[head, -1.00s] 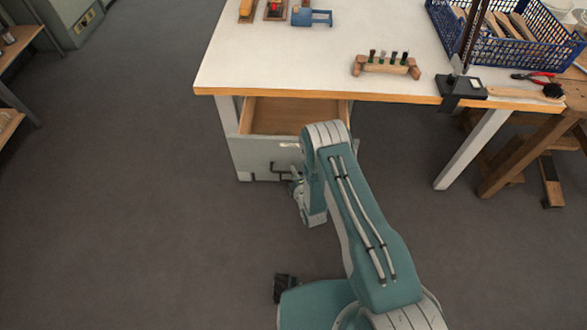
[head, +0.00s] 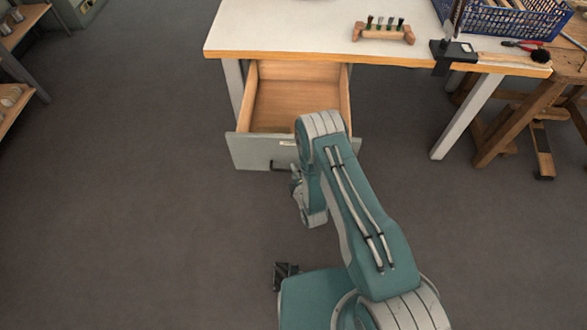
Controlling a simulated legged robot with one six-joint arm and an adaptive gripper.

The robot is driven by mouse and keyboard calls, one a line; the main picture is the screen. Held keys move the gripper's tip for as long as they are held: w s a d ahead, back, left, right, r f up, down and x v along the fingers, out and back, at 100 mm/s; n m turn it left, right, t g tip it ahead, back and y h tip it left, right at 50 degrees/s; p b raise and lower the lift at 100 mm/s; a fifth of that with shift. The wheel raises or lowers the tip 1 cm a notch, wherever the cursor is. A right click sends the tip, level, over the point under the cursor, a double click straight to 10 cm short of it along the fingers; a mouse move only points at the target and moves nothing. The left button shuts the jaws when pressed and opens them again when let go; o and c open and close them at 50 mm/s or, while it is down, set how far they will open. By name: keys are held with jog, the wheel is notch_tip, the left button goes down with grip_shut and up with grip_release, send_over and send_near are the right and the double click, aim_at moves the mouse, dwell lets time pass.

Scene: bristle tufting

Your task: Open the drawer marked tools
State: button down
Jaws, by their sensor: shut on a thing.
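The drawer (head: 250,150) under the white-topped table is pulled well out, its pale grey front facing me. Its wooden inside shows bare. A small pale label (head: 287,143) sits on the front, too small to read. The dark handle (head: 279,165) is below the label, partly hidden by my arm. My gripper (head: 292,171) is at the right part of the handle, shut on it. The fingertips are mostly hidden behind my wrist.
The table (head: 285,30) holds a wooden rack (head: 384,32) of small brushes, a blue basket (head: 505,22) and a dark-based clamp (head: 452,50). A wooden bench (head: 530,100) stands at right. Shelves (head: 10,105) are at far left. Open grey floor surrounds the drawer.

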jog(key=shift+s+f, duration=0.25)
jog(key=c, duration=0.9)
grip_release()
jog(key=shift+o, duration=1.2)
jog(key=shift+w+a+r, duration=0.1)
jog(key=shift+w, duration=0.05)
jog(key=v, duration=1.2)
jog(key=shift+w, duration=0.1)
